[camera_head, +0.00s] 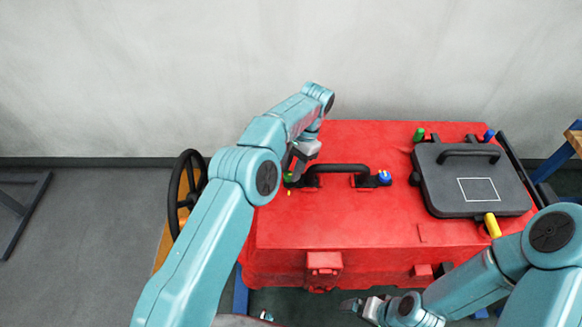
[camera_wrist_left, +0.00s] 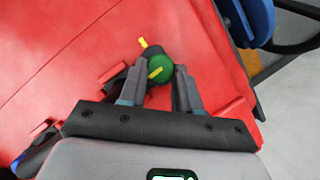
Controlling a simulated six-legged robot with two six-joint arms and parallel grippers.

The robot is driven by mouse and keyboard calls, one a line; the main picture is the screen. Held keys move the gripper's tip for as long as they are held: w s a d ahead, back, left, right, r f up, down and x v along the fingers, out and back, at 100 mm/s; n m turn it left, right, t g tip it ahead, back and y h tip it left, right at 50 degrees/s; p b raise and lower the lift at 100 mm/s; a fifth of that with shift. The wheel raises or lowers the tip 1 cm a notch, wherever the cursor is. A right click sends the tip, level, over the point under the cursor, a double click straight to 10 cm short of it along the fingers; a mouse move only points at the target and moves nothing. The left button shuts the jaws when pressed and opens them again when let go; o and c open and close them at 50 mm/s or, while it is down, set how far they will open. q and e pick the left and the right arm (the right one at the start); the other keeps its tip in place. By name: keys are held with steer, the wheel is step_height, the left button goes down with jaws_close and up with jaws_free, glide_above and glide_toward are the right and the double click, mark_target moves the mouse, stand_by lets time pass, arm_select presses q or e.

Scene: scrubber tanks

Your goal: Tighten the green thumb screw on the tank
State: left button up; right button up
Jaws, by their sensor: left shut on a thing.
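The green thumb screw (camera_head: 288,177) sits on the red tank (camera_head: 340,222), at the left end of a black handle. In the left wrist view the green screw (camera_wrist_left: 161,63) lies between the fingertips of my left gripper (camera_wrist_left: 159,80), which is shut on it. A yellow mark shows on the screw, and a second yellow mark (camera_wrist_left: 143,43) lies on the tank just beyond it. In the head view my left gripper (camera_head: 291,166) partly hides the screw. My right gripper (camera_head: 354,304) is low in front of the tank, away from the screw; its jaw opening is unclear.
A blue knob (camera_head: 384,178) sits at the right end of the black handle (camera_head: 336,169). A grey lid (camera_head: 458,192) with green, blue and yellow knobs is on the right. A black handwheel (camera_head: 187,190) stands left of the tank. A wall is behind.

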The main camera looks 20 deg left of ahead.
arm_select(q)
steer(key=m, duration=0.2)
steer(key=m+t+y+b, duration=0.1)
steer(key=m, duration=0.1)
steer(key=shift+s+d+r+m, duration=0.1)
steer(key=shift+d+r+m, duration=0.05)
steer(key=shift+m, duration=0.25)
steer(key=m+t, duration=0.1)
steer(key=m, duration=0.1)
steer(key=m+y+b, duration=0.1)
steer(key=m, duration=0.1)
steer(key=shift+s+d+t, duration=0.1)
steer(key=shift+s+t, duration=0.1)
steer(key=shift+t, duration=0.2)
steer(key=m+t, duration=0.1)
steer(key=m, duration=0.1)
steer(key=m+b, duration=0.1)
steer(key=m, duration=0.2)
steer(key=shift+s+t, duration=0.2)
steer(key=shift+t, duration=0.2)
steer(key=shift+s+r+m+t, duration=0.1)
steer(key=shift+m+t, duration=0.3)
steer(key=shift+m, duration=0.65)
steer(key=shift+s+m+t, duration=0.1)
steer(key=shift+m+t, duration=0.3)
steer(key=shift+m, duration=0.65)
steer(key=o, duration=1.1)
steer(key=shift+c, duration=0.2)
steer(key=shift+s, duration=0.1)
